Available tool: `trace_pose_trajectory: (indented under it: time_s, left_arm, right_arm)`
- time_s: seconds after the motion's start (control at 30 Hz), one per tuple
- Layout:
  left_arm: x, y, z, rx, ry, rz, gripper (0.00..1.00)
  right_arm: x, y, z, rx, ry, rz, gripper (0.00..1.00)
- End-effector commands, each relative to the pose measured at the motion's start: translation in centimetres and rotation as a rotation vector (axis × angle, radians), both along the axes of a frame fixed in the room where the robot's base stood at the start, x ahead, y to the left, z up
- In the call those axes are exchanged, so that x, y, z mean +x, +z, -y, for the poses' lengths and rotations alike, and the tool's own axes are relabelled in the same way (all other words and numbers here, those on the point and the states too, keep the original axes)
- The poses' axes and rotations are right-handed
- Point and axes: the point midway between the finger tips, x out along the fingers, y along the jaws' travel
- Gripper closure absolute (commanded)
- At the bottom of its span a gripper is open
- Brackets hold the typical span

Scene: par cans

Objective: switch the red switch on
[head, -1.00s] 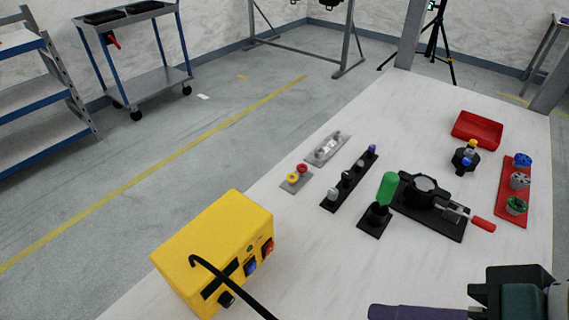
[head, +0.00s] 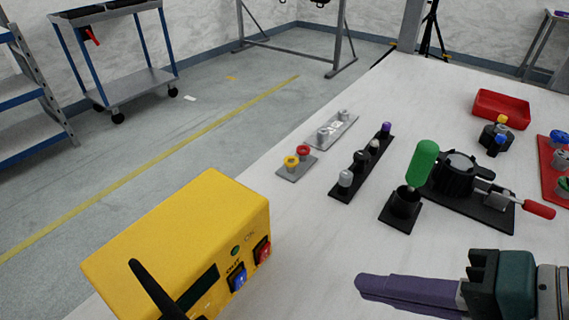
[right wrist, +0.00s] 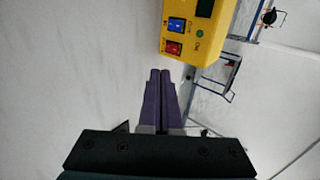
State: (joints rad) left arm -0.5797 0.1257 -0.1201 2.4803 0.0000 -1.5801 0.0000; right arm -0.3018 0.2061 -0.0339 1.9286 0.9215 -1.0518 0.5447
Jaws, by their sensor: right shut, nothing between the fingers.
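The yellow box (head: 170,240) stands on the white table at the lower left of the head view. Its front face carries a red switch (head: 262,250), with a blue switch (head: 237,277) to its left and a green round light or button above. In the right wrist view the red switch (right wrist: 173,48) and blue switch (right wrist: 176,25) show at the top. My right gripper (head: 362,287) is shut and empty, to the right of the box and apart from it. In the right wrist view its purple fingers (right wrist: 160,75) lie together, pointing towards the box. My left gripper is out of view.
The table between box and gripper is clear.

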Motion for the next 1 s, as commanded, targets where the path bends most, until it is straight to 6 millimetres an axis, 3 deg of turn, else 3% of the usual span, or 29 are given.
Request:
trace_pose_trajectory:
  time_s: [0.27,0.63,0.8,1.0]
  left_arm:
    - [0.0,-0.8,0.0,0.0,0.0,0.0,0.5]
    - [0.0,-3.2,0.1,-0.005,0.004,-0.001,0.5]
    - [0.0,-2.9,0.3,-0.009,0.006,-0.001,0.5]
    - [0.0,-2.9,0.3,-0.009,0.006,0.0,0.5]
  right_arm:
    - [1.2,-1.8,-1.7,0.002,0.001,0.001,1.0]
    - [4.8,-6.7,-6.7,0.001,0.002,0.0,1.0]
    - [6.2,-5.8,-8.6,0.0,0.001,0.002,1.0]
    - [6.9,-5.7,-9.5,-0.002,0.0,0.001,1.0]
